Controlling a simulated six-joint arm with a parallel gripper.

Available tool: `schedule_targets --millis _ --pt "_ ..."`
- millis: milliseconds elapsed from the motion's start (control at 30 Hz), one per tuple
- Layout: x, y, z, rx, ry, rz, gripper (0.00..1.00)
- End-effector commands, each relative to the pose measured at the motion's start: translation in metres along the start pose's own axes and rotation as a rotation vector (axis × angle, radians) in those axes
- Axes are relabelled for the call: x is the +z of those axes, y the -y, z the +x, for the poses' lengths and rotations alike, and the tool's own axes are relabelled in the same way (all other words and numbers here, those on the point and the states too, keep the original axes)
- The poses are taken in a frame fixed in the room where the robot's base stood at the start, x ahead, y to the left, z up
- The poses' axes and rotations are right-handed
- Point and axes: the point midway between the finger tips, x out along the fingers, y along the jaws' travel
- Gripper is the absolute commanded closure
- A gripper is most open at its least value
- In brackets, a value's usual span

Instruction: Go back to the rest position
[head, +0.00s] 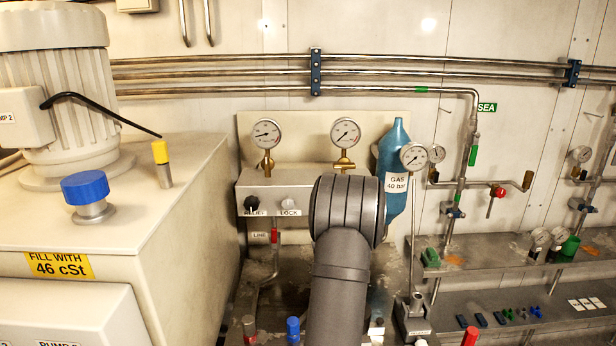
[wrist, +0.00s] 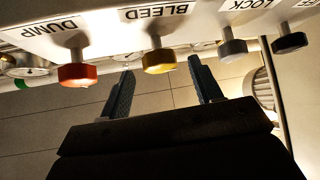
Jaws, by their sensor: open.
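My gripper (wrist: 164,86) shows in the wrist view with its two dark blue fingers apart and nothing between them. The fingertips point toward a panel with a row of knobs, which appears upside down there. The yellow BLEED knob (wrist: 158,61) lies just beyond the gap between the fingertips, apart from them as far as I can tell. The red DUMP knob (wrist: 77,75) is to its left, and the grey LOCK knob (wrist: 232,48) to its right. In the head view my arm stands in front of the panel and hides the gripper.
The grey valve panel (head: 270,187) carries a black RELIEF knob (head: 252,205) and the LOCK knob. Two gauges stand above it. A blue gas bottle (head: 396,150) is right of my arm. A large pump housing (head: 180,240) fills the left. Shelves (head: 480,254) with small parts are right.

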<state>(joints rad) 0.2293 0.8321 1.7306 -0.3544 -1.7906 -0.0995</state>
Motion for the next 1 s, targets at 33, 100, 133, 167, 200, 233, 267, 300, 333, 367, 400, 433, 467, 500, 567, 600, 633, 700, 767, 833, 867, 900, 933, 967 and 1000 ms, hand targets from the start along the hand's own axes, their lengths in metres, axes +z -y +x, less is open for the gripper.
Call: schedule_targets --millis 33,100,133,167,200,233,267,300,333,367,400,433,467,500,567,600,633,700,767,833,867,900,933,967,1000 --pt "-0.001 0.000 0.010 -0.001 -0.003 0.000 0.41" --pt "-0.001 0.000 0.022 -0.001 -0.003 0.001 0.41" --pt "-0.001 0.001 0.026 -0.001 -0.003 0.001 0.41" --pt "-0.001 0.001 0.030 -0.001 -0.003 0.001 0.41" --pt "-0.001 0.000 0.036 -0.001 -0.003 0.001 0.41" --pt "-0.001 0.000 0.040 0.000 -0.003 0.001 0.41" --pt "-0.001 0.000 0.043 0.000 -0.002 0.000 0.41" --pt "0.000 0.001 0.043 0.007 0.001 0.008 0.41" --pt "0.000 0.001 0.043 0.015 0.001 0.017 0.41" --pt "0.000 0.001 0.042 0.022 0.001 0.024 0.41" --pt "0.000 0.000 0.042 0.029 0.001 0.030 0.41" --pt "0.000 0.000 0.042 0.032 0.001 0.034 0.41" --pt "0.000 0.000 0.042 0.035 0.001 0.036 0.41" --pt "0.000 0.000 0.042 0.037 0.001 0.039 0.41" --pt "0.000 0.000 0.042 0.039 0.001 0.040 0.41" --pt "0.000 0.000 0.042 0.039 0.001 0.040 0.41" --pt "0.000 0.000 0.042 0.039 0.001 0.040 0.41" --pt "0.000 0.000 0.042 0.039 0.001 0.040 0.41" --pt "0.000 0.000 0.042 0.039 0.001 0.040 0.41" --pt "0.000 0.000 0.042 0.036 0.001 0.037 0.41" --pt "0.000 0.000 0.042 0.033 0.001 0.033 0.41" --pt "0.000 -0.001 0.042 0.027 0.001 0.027 0.41" --pt "0.000 -0.001 0.042 0.021 0.001 0.020 0.41" --pt "0.000 -0.001 0.042 0.012 0.001 0.011 0.41" --pt "0.000 -0.001 0.041 0.000 0.001 -0.001 0.41"
